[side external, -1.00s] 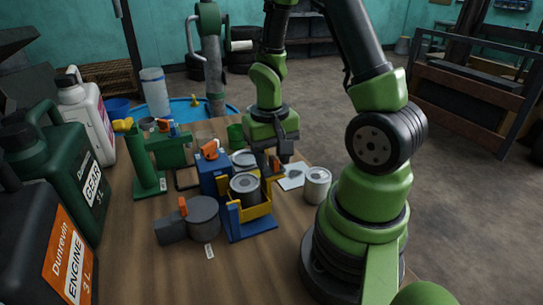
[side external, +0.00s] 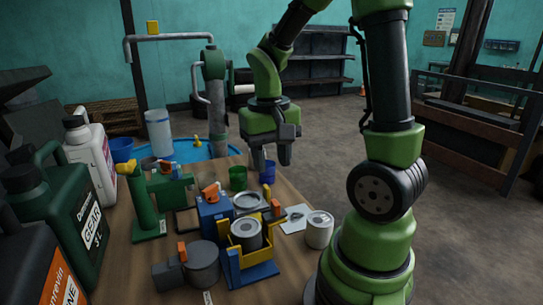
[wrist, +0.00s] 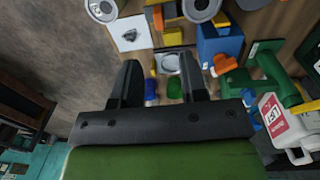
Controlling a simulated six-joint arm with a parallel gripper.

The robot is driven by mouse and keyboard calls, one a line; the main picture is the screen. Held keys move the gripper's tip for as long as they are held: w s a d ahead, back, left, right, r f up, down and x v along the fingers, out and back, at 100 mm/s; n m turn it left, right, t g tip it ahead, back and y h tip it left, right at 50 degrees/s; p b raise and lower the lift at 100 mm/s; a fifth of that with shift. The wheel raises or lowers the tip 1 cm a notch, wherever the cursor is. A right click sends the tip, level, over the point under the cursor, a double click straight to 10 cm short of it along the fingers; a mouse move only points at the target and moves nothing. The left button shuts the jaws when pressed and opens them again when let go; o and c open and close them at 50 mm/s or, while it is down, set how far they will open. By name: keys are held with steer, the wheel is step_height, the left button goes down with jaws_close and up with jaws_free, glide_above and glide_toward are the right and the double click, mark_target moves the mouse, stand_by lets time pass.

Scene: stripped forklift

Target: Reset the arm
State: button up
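My gripper (side external: 272,158) hangs above the far part of the wooden table in the side view, fingers pointing down. In the wrist view my gripper (wrist: 160,85) shows two dark fingers spread apart with nothing between them. A metal can (side external: 246,233) sits in the blue and yellow holder (side external: 252,271), nearer the camera than my gripper and apart from it. A second can (side external: 319,230) stands on the table to the right of the holder.
A green cup (side external: 237,178) and a blue cup (side external: 267,172) stand near the gripper. A green tool stand (side external: 148,205) and large jugs (side external: 87,150) fill the left side. A grey round part (side external: 203,262) lies in front. The air around the gripper looks clear.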

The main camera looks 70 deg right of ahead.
steer(key=shift+r, duration=0.15)
stand_by(0.3)
steer(key=s+a+r+n+t+y, duration=0.1)
steer(key=s+a+r+n+t, duration=0.1)
steer(key=a+r, duration=0.3)
steer(key=s+a+r+n+t+y, duration=0.1)
steer(key=s+a+r+n+t, duration=0.1)
steer(key=a+r+t, duration=0.3)
steer(key=shift+s+a+n+t, duration=0.3)
steer(key=shift+a+n, duration=0.2)
steer(key=shift+a, duration=0.65)
